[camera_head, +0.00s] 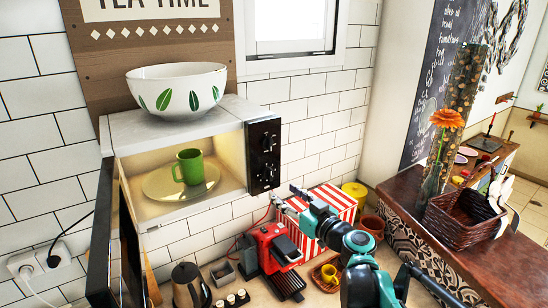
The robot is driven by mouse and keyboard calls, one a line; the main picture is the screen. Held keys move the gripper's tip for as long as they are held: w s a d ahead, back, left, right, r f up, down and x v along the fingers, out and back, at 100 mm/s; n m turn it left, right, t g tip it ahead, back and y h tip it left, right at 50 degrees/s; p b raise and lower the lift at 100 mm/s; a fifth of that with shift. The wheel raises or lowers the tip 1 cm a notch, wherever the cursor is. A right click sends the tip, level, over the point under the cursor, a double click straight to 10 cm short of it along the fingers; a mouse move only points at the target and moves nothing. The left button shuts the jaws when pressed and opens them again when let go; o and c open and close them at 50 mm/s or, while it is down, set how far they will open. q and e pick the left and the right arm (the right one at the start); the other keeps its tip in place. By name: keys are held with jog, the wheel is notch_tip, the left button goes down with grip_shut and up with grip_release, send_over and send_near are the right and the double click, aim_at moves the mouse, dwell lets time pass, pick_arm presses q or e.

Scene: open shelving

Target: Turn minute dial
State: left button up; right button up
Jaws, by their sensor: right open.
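The microwave (200,128) stands against the tiled wall with its door (103,245) swung open to the left. Its black control panel (263,157) on the right side carries small round dials (266,144); their markings are too small to read. A green mug (190,167) sits on the lit turntable (160,184) inside. My right gripper (284,197) is open and empty, to the right of and a little below the panel, apart from it as far as I can tell. My left gripper is out of view.
A white bowl with green leaves (180,88) stands on the microwave. Below my right arm are a red coffee machine (272,250), a striped box (335,203) and a yellow cup (329,273). A wooden ledge (455,225) with a basket (462,216) lies right.

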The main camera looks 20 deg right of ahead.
aim_at(271, 175)
jog(key=w, duration=0.5)
jog(key=w+r+p, duration=0.1)
jog(key=w, duration=0.2)
jog(key=shift+a, duration=0.1)
jog(key=shift+s+r, duration=0.15)
jog(key=shift+s, duration=0.05)
grip_shut()
